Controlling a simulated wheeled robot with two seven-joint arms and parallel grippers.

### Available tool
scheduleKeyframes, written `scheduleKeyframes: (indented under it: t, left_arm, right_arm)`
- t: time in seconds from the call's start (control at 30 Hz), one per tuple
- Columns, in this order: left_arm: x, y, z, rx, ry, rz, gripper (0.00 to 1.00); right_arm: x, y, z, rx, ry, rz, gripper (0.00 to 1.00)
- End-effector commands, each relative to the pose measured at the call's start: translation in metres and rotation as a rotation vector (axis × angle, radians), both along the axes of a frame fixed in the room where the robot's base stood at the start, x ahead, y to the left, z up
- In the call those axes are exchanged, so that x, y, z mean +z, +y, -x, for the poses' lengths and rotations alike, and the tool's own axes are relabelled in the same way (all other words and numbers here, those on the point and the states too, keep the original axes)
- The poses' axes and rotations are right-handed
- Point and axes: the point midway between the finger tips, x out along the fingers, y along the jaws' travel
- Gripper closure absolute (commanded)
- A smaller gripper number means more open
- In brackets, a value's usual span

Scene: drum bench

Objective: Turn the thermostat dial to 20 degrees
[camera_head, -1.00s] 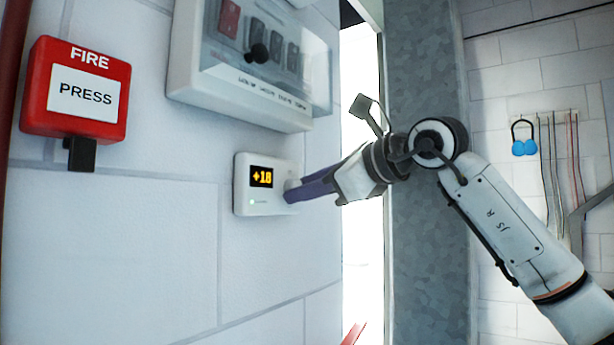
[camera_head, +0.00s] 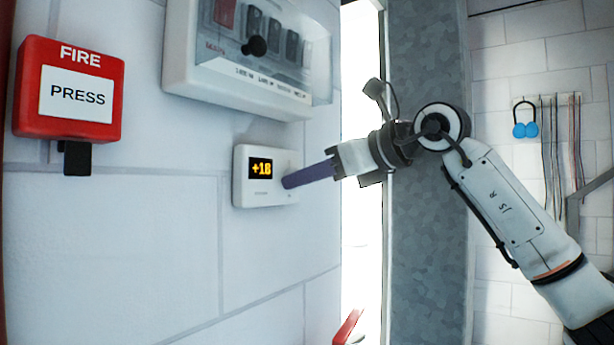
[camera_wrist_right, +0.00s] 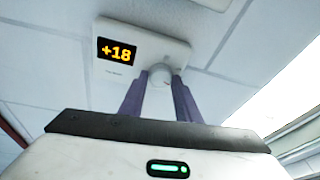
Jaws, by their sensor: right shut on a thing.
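The thermostat (camera_head: 241,190) is a white box on the wall in the head view, and it also shows in the right wrist view (camera_wrist_right: 138,35). Its display (camera_wrist_right: 117,51) reads +18 in orange digits. The round white dial (camera_wrist_right: 159,71) is on its face beside the display. My right gripper (camera_head: 286,183) has its purple fingers on either side of the dial and is shut on it. In the head view the fingers overlap and cover most of the dial. My left gripper is not in view.
A white switch box (camera_head: 235,88) with a clear cover is on the wall just above the thermostat. A red fire press box (camera_head: 30,88) is to the left. A grey column (camera_head: 425,240) stands behind my right arm. The wall below the thermostat is clear.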

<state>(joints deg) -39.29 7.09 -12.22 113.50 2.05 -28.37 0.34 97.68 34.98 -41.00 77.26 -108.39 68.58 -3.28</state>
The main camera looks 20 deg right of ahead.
Motion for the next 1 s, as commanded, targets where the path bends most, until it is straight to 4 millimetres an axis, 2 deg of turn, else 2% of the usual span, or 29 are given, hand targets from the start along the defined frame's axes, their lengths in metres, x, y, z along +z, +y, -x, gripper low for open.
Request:
scheduleKeyframes:
  t: [0.17,0.2,0.27,0.67,1.0]
  left_arm:
    - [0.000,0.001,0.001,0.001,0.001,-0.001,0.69]
    - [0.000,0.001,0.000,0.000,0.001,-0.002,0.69]
    - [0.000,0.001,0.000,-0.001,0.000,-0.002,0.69]
    - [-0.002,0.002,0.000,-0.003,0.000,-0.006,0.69]
    - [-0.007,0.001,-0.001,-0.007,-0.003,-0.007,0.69]
  right_arm:
    - [0.002,-0.001,0.000,-0.002,-0.004,-0.002,0.92]
    - [0.002,-0.001,0.000,-0.002,-0.004,-0.002,0.63]
    - [0.001,-0.001,0.000,-0.002,-0.005,-0.001,0.53]
    - [0.002,-0.005,0.006,-0.002,-0.003,0.001,0.52]
    - [0.018,-0.036,0.059,-0.004,-0.006,0.000,0.52]
